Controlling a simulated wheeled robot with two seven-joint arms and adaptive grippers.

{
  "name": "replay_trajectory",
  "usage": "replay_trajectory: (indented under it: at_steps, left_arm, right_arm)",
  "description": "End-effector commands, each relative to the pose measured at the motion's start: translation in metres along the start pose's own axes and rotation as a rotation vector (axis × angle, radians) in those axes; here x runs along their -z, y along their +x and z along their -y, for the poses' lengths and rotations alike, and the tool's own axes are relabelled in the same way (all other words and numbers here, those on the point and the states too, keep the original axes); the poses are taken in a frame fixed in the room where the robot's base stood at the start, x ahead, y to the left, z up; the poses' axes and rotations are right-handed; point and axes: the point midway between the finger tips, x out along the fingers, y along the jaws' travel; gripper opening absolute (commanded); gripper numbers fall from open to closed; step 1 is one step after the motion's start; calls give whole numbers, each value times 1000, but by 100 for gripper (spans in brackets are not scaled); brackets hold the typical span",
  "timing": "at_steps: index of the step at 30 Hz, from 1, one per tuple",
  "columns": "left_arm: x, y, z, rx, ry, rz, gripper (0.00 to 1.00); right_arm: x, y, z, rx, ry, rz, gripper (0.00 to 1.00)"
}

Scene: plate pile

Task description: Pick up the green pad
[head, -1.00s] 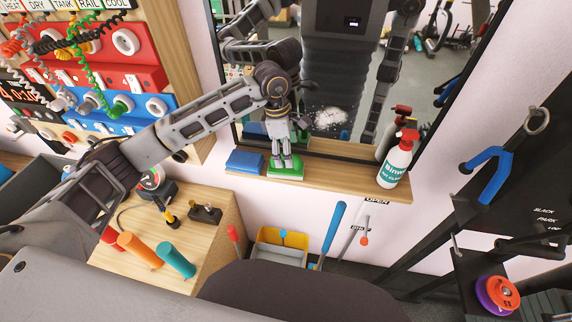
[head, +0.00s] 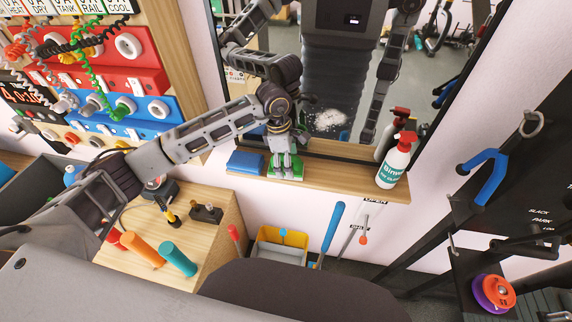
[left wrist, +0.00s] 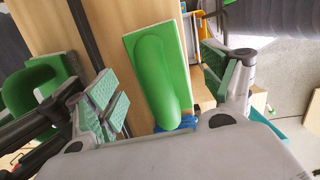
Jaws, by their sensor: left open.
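The green pad (head: 297,170) lies on the wooden shelf below the mirror in the head view. In the left wrist view the pad (left wrist: 160,75) is a flat green board with a raised rounded green handle. My left gripper (head: 283,165) is above the pad, pointing down. In the left wrist view its two green-lined fingers (left wrist: 166,84) are apart, one on each side of the handle, with nothing gripped. The fingers hide part of the pad in the head view. My right gripper is not in view.
A blue block (head: 246,162) lies on the shelf (head: 330,178) just left of the pad. A white spray bottle (head: 395,162) with a red top stands at the shelf's right end. The mirror (head: 345,60) rises close behind. The shelf between pad and bottle is clear.

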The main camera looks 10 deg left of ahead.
Motion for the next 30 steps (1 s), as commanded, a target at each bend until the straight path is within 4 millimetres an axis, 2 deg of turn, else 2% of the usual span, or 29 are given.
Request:
replay_trajectory:
  at_steps: [6,21,30]
  left_arm:
    - [0,18,0,1,0,-1,82]
    - [0,20,0,0,0,-1,82]
    - [0,19,0,0,0,-1,44]
  right_arm:
    - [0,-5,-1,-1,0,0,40]
    - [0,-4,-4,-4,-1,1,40]
    - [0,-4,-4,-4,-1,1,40]
